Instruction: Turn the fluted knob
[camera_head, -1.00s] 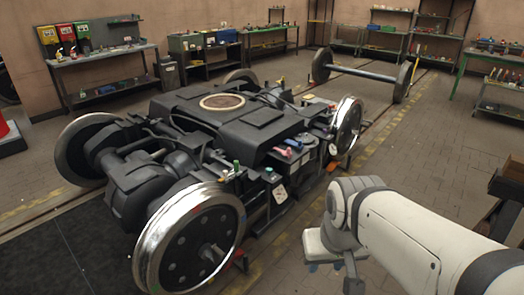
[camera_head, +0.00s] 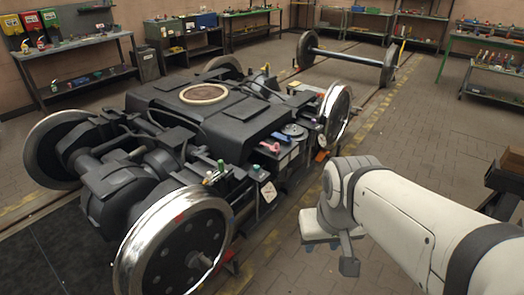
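A dark tram bogie (camera_head: 235,118) with bright-rimmed wheels fills the left and middle of the view.
A large wheel (camera_head: 178,245) stands at the bogie's near end, and another wheel (camera_head: 338,115) on its right side. A loose wheelset (camera_head: 345,58) stands on the rails behind. Workbenches (camera_head: 80,45) line the walls.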

